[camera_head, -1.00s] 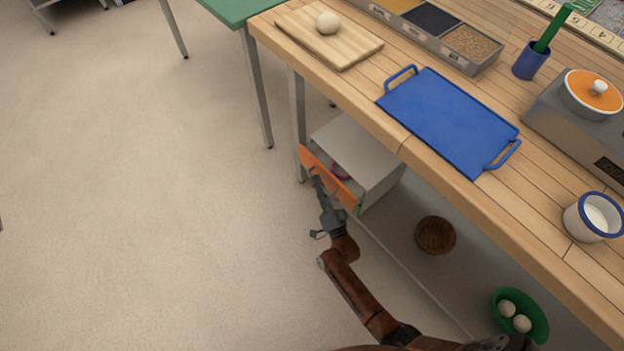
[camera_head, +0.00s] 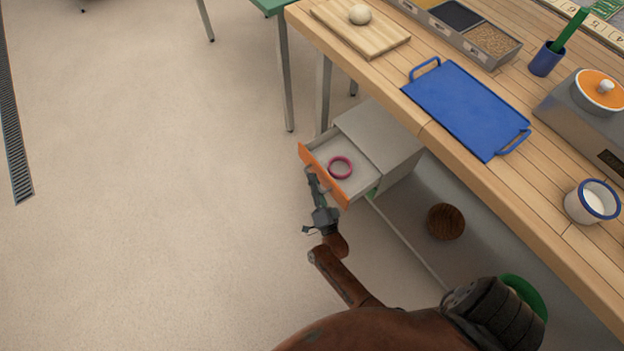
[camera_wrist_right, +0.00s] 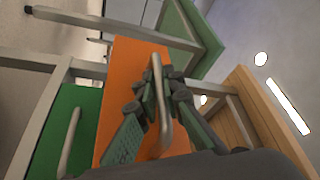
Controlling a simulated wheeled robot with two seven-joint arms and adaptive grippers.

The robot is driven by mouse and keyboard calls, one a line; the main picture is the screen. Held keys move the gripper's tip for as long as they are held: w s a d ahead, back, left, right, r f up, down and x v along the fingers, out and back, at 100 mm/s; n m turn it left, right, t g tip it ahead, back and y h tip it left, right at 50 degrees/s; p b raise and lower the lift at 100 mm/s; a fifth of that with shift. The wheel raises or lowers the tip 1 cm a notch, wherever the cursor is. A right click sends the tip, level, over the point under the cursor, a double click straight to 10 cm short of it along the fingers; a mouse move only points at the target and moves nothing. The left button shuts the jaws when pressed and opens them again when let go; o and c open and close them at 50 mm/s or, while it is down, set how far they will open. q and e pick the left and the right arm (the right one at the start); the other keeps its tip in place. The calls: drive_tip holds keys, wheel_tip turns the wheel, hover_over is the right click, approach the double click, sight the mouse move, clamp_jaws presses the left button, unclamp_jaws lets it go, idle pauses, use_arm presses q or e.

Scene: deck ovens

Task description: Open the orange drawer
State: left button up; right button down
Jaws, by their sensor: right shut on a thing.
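The orange drawer (camera_head: 327,174) is pulled partway out of a grey cabinet under the wooden workbench. A pink ring (camera_head: 340,167) lies inside it. My right gripper (camera_head: 312,176) is at the drawer's orange front. In the right wrist view the orange front (camera_wrist_right: 130,85) fills the middle, and my right gripper (camera_wrist_right: 160,95) is shut around its pale bar handle (camera_wrist_right: 158,75). My left gripper is not in view.
A green drawer front (camera_wrist_right: 65,130) is beside the orange one. A brown basket (camera_head: 445,221) sits on the shelf below. The floor to the left is clear.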

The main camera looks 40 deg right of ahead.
drive_tip(key=shift+f, duration=0.1)
drive_tip(key=c, duration=2.3)
unclamp_jaws()
drive_tip(key=v, duration=0.8)
drive_tip(key=shift+s, duration=0.1)
drive_tip(key=shift+a, duration=0.1)
drive_tip(key=shift+s+f, duration=0.1)
